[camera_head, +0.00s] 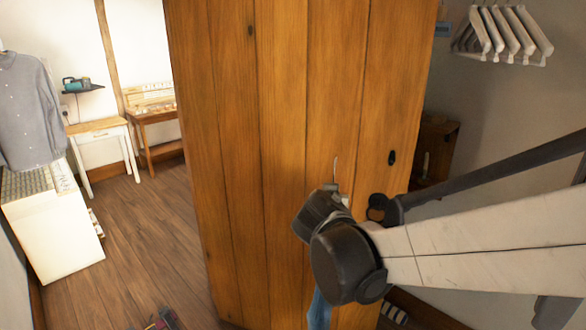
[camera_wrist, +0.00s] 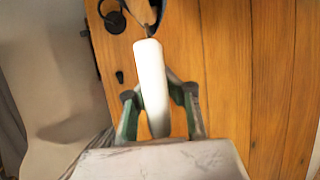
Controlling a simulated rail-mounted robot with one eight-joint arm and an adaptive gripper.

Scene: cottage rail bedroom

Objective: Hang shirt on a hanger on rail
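My gripper (camera_wrist: 160,92) is shut on a white hanger (camera_wrist: 151,75), seen end-on between its fingers in the wrist view. The hanger's metal hook (camera_head: 336,170) sticks up above my wrist in the head view. My wrist hides most of the hanger and the fingers there. A strip of blue cloth (camera_head: 319,311) shows below my wrist; I cannot tell whether it is on the hanger. A grey buttoned shirt (camera_head: 27,110) hangs at the far left. Several white hangers (camera_head: 503,32) hang at the upper right; their rail is not clearly visible.
A tall wooden plank panel (camera_head: 280,120) stands close in front of me, beside my gripper. A white cabinet (camera_head: 55,230), a small white table (camera_head: 98,127) and a wooden desk (camera_head: 157,115) stand left. The wooden floor (camera_head: 150,250) between is mostly clear.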

